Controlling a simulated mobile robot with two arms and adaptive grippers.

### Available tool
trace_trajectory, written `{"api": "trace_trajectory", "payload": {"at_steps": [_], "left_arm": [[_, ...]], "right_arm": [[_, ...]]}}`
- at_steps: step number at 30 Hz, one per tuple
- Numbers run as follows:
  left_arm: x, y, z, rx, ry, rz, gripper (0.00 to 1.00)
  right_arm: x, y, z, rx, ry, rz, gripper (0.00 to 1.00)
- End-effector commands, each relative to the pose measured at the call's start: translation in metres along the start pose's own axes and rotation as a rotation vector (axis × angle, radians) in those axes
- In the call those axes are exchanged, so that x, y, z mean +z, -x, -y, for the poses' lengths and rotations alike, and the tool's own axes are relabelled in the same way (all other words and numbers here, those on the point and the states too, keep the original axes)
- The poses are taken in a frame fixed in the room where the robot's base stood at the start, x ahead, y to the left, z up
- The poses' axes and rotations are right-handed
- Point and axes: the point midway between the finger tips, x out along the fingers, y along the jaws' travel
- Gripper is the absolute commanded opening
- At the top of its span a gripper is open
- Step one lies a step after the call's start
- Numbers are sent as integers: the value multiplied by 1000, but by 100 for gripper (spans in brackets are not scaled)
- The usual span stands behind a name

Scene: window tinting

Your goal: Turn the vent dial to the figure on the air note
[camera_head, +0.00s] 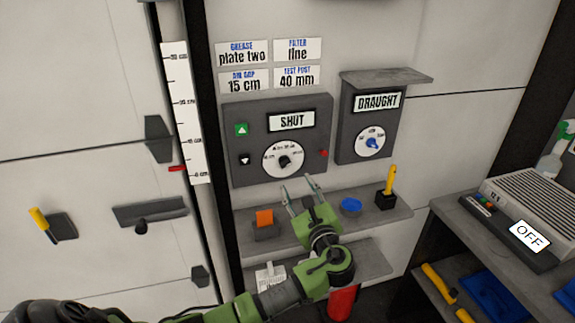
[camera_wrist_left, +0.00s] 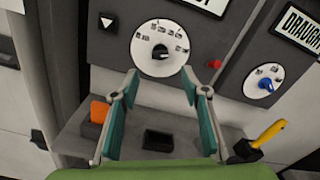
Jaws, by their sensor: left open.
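A dark wall panel with a sign reading SHUT (camera_head: 292,121) carries a white dial with a black knob (camera_head: 285,161); the dial's small marks are too blurred to read. This dial also shows in the left wrist view (camera_wrist_left: 160,52). A note reading about "AIR GAP 15 cm" (camera_head: 244,82) is on the wall above the panel. A smaller DRAUGHT panel (camera_head: 352,135) to the right has a dial with a blue knob (camera_head: 372,144). My left gripper (camera_head: 301,188) is open and empty, just below the SHUT panel's dial, apart from it. My right gripper is not in view.
A shelf (camera_head: 300,232) below holds an orange block, a blue item and a yellow-handled tool. A white scale (camera_head: 184,110) stands left. A machine reading OFF (camera_head: 530,235) stands right.

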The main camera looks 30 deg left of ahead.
Motion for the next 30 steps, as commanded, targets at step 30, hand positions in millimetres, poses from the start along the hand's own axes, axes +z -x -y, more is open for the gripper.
{"api": "trace_trajectory", "payload": {"at_steps": [30], "left_arm": [[-1,-111,0,0,2,-2,34]], "right_arm": [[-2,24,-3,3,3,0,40]]}}
